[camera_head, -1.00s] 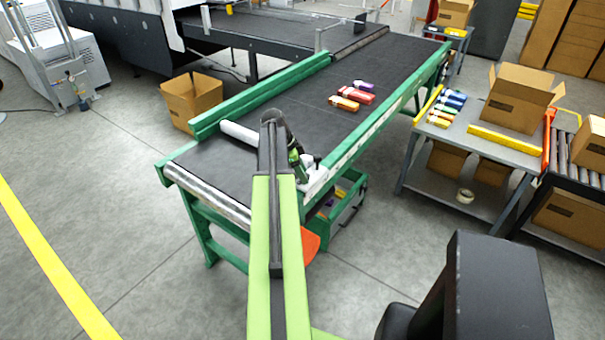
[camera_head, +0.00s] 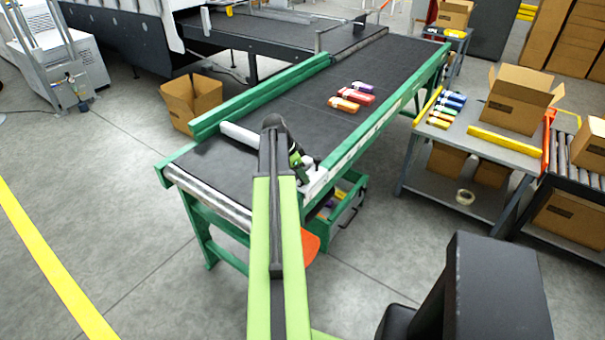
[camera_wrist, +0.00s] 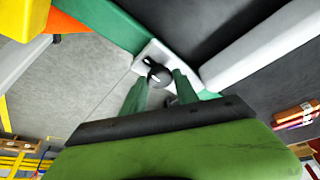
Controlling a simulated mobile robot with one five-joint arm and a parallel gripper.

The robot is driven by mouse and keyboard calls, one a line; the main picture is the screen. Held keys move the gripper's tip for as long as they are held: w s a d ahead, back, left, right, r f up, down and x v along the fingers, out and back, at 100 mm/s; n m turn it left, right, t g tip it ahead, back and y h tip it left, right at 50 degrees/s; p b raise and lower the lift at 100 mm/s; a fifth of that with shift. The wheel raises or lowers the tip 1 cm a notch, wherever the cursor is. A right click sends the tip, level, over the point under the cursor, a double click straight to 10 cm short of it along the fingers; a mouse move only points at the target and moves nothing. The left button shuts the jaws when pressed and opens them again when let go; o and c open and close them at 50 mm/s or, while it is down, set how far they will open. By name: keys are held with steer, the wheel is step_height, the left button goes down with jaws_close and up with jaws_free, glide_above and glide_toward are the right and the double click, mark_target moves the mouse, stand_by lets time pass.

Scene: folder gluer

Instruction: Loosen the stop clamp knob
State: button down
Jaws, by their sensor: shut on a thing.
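The stop clamp knob (camera_wrist: 157,72) is a small black knob with a pale mark, on a white bracket (camera_wrist: 148,50) at the belt's edge. My gripper (camera_wrist: 161,78) has its two green fingers on either side of the knob, closed on it. In the head view my gripper (camera_head: 299,166) is at the near right side rail, beside the white bracket (camera_head: 316,180). My arm hides part of the clamp there. A white stop bar (camera_head: 240,134) lies across the belt and also shows in the wrist view (camera_wrist: 262,45).
The green-framed conveyor (camera_head: 345,152) carries several coloured cartons (camera_head: 352,97) farther up. A grey table (camera_head: 478,137) with cartons and an open box (camera_head: 518,98) stands at right. A green crate (camera_head: 345,212) is below the rail. Floor is free at left.

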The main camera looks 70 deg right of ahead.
steer(key=n, duration=0.2)
steer(key=n+t, duration=0.1)
steer(key=n, duration=0.1)
steer(key=n+t+h, duration=0.1)
steer(key=n, duration=0.1)
steer(key=shift+s+a, duration=0.25)
steer(key=shift+s, duration=0.1)
steer(key=n+t, duration=0.1)
steer(key=n, duration=0.2)
steer(key=n+t, duration=0.1)
steer(key=n, duration=0.2)
steer(key=shift+s+d+n, duration=0.1)
steer(key=shift+s+n, duration=0.1)
steer(key=shift+n, duration=0.1)
steer(key=shift+t, duration=0.3)
steer(key=c, duration=0.9)
jaws_free()
steer(key=shift+c, duration=0.2)
steer(key=p+v, duration=1.6)
steer(key=v, duration=0.1)
steer(key=shift+a, duration=0.3)
